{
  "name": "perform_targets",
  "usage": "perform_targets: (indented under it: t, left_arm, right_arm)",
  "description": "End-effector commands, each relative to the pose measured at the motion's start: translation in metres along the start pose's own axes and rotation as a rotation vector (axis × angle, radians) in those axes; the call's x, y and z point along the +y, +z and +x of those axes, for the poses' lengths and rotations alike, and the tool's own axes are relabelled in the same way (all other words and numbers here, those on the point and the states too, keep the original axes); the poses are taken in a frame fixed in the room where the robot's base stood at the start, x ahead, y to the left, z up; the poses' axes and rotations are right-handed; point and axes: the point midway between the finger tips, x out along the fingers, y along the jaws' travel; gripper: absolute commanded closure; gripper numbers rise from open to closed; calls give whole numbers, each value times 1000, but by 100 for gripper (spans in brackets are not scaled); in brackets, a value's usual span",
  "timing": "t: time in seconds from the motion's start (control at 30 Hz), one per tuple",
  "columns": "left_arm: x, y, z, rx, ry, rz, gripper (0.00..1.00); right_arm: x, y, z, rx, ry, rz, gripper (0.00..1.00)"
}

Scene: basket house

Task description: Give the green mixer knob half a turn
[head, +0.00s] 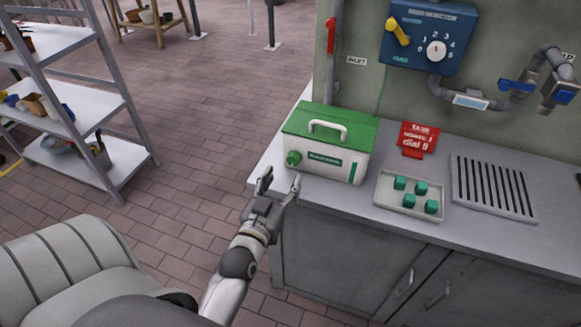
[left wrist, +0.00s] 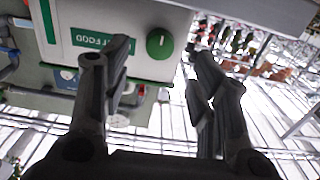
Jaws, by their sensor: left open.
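The green mixer knob (head: 293,158) sits on the front of a white box with a green lid (head: 330,125), near its left end. In the left wrist view the knob (left wrist: 159,43) is round with a pale mark, beyond the fingers and between them. My left gripper (head: 281,182) is open and empty, just below and in front of the knob, apart from it. Its two fingers also show in the left wrist view (left wrist: 165,75). My right gripper is in neither view.
The box stands on a grey counter (head: 370,222). To its right are a tray (head: 408,211) with several green cubes, a red sign (head: 418,139) and a slotted grate (head: 493,187). A blue dial panel (head: 428,35) hangs on the wall. Shelves (head: 75,95) stand left; the floor between is clear.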

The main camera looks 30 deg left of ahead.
Motion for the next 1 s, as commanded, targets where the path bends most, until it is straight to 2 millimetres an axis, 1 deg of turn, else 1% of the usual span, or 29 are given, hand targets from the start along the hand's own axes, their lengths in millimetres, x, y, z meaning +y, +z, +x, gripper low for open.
perform_targets:
  t: [0.03, 0.2, 0.4, 0.6, 0.87, 1.0]
  left_arm:
    - [0, 0, 9, 4, -1, -1, 46]
    - [0, 0, 34, 4, -1, -1, 46]
    - [0, 1, 54, 1, -1, -1, 46]
    - [0, 0, 62, 0, -1, 0, 46]
    - [0, 0, 63, 0, -1, 0, 46]
    - [0, 0, 62, 0, -1, 0, 63]
  right_arm:
    - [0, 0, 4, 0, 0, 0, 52]
    - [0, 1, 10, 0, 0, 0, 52]
    - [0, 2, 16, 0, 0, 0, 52]
    - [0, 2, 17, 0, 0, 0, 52]
    - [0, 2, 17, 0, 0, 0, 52]
    - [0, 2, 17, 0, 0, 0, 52]
